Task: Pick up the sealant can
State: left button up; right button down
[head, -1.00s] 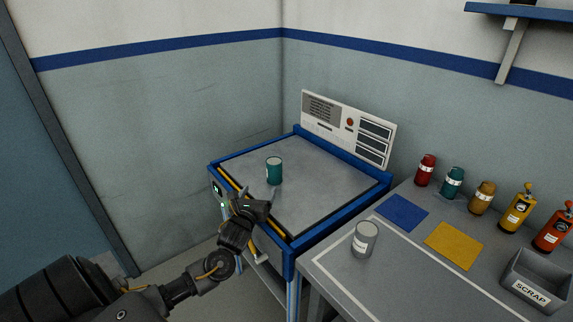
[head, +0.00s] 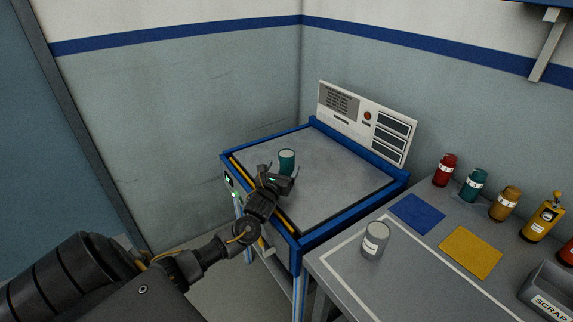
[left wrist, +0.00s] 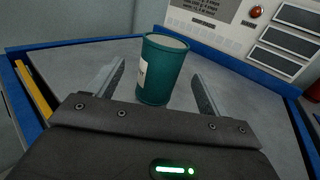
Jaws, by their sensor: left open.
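A teal can (head: 287,160) with a pale label stands upright on the grey top of the blue-framed bench unit (head: 330,180). My left gripper (head: 282,171) is open and reaches over the unit's near left edge to the can. In the left wrist view the teal can (left wrist: 163,72) stands between the two spread fingers (left wrist: 155,80), with a gap on both sides. Its label is at the left of the can, only partly seen. A grey can (head: 375,240) with a white label stands on the grey table at the right. My right gripper is out of view.
A white control panel (head: 365,120) rises behind the unit. On the right table lie a blue mat (head: 417,214) and a yellow mat (head: 470,252), with a red bottle (head: 445,170), other bottles and a scrap bin (head: 552,290). The unit's top around the can is clear.

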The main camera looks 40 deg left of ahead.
aim_at(287, 163)
pick_arm(q)
jog(key=x, duration=0.5)
jog(key=shift+f, duration=0.35)
jog(key=c, duration=1.2)
jog(key=shift+r, duration=0.1)
jog(key=shift+c, duration=0.8)
jog(key=shift+r, duration=0.1)
